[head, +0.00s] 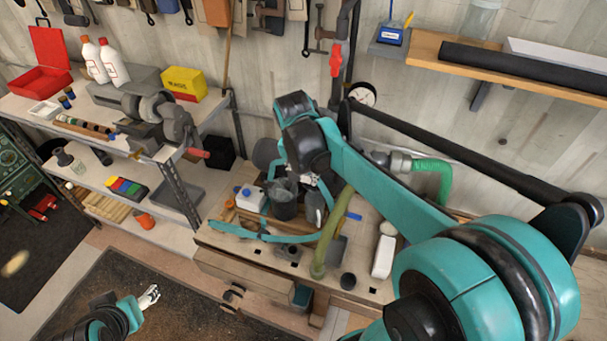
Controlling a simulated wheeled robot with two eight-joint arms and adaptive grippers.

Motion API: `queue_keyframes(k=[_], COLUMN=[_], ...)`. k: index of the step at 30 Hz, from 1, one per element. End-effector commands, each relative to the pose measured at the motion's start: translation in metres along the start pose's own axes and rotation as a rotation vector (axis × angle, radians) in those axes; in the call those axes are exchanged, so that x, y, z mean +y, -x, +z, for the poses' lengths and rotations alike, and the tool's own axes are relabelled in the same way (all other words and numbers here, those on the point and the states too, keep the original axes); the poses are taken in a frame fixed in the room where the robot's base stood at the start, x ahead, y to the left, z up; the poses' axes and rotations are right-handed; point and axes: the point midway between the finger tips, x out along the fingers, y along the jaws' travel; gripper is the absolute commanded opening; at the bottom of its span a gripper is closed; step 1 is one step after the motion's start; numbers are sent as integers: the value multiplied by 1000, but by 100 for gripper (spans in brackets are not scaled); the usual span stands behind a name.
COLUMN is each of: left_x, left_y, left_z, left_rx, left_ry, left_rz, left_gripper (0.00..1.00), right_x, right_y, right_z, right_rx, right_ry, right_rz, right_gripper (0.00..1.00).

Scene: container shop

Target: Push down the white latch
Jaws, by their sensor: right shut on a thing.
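I cannot make out a white latch for certain in the head view. A white oblong thing (383,256) lies on the wooden workbench (232,268), right of my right gripper. My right arm bends down over the bench, and my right gripper (316,204) is low among the clutter there. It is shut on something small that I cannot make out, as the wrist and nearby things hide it. My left gripper (149,297) is low at the bottom left, over the dark floor mat and away from the bench. Its fingers are too small to judge.
A white and blue container (250,198) and a green upright hose (325,240) crowd the bench near my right gripper. A metal shelf (178,190) with tools stands left. A wall shelf (425,48) is at upper right. The floor mat (150,275) is clear.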

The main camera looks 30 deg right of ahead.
Motion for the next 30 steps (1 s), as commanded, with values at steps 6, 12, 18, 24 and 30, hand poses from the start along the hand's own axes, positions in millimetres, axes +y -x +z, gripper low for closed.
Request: queue_keyframes(k=[6, 12, 18, 24, 30], left_x=[0, 0, 0, 0, 0], left_y=[0, 0, 0, 0, 0], left_z=[0, 0, 0, 0, 0], left_rx=[0, 0, 0, 0, 0], left_ry=[0, 0, 0, 0, 0], left_rz=[0, 0, 0, 0, 0], left_gripper=[59, 59, 59, 59, 59], right_x=[0, 0, 0, 0, 0], right_y=[0, 0, 13, 54, 95], right_z=[0, 0, 0, 0, -1], right_rx=[0, 0, -1, 0, 0], right_ry=[0, 0, 0, 1, 1], right_rz=[0, 0, 0, 0, 0], right_gripper=[59, 59, 59, 59, 59])
